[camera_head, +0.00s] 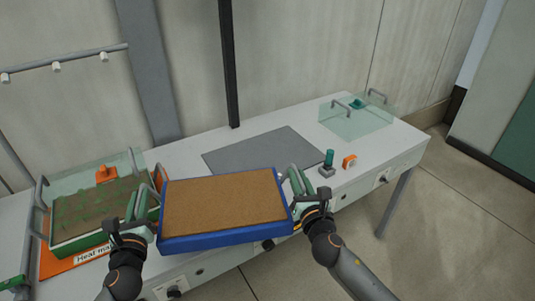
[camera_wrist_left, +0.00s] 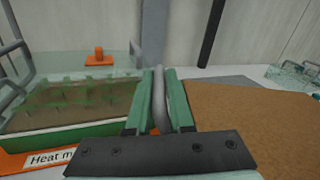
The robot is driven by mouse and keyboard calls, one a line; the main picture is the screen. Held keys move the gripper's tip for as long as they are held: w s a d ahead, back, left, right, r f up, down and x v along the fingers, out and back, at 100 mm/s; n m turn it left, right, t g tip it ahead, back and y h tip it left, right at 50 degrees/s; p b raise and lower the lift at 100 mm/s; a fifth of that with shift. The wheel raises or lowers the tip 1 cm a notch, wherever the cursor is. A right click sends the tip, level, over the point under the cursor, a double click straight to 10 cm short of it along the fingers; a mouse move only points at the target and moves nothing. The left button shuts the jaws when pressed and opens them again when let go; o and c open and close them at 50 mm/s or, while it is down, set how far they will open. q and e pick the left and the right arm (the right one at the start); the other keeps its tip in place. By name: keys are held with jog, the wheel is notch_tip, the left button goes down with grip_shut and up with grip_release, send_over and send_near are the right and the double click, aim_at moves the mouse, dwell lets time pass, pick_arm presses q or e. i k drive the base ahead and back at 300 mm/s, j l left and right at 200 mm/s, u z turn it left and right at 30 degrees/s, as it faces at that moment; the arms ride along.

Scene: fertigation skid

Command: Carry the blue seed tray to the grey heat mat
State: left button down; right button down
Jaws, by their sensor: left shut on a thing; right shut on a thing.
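The blue seed tray (camera_head: 224,238), filled with brown soil, is held up between my two grippers in front of the bench, slightly tilted in the head view. My left gripper (camera_head: 150,200) is shut on the tray's left handle, which shows between the fingers in the left wrist view (camera_wrist_left: 160,100). My right gripper (camera_head: 297,187) is shut on the tray's right side; the handle there is mostly hidden. The grey heat mat (camera_head: 262,148) lies flat and bare on the bench behind the tray, its near edge partly covered by the tray.
A green tray (camera_head: 85,242) with seedlings stands at the left on an orange mat (camera_head: 55,265) with a label. A clear lid with an orange knob (camera_head: 106,174) is behind it. A teal-topped device (camera_head: 328,162), an orange block (camera_head: 349,162) and another clear lid (camera_head: 355,122) are at the right.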

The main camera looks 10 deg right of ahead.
aim_at(265, 156)
jog(key=i+l+u, duration=0.1)
jog(key=l, duration=0.25)
jog(key=i+l+u, duration=0.1)
jog(key=i+l, duration=0.2)
jog(key=i+l+u, duration=0.15)
jog(key=l, duration=0.25)
jog(key=i+l+u, duration=0.1)
jog(key=l, duration=0.25)
jog(key=i+l+u, duration=0.1)
jog(key=l, duration=0.3)
jog(key=i+l+u, duration=0.1)
jog(key=i+l, duration=0.15)
jog(key=l, duration=0.15)
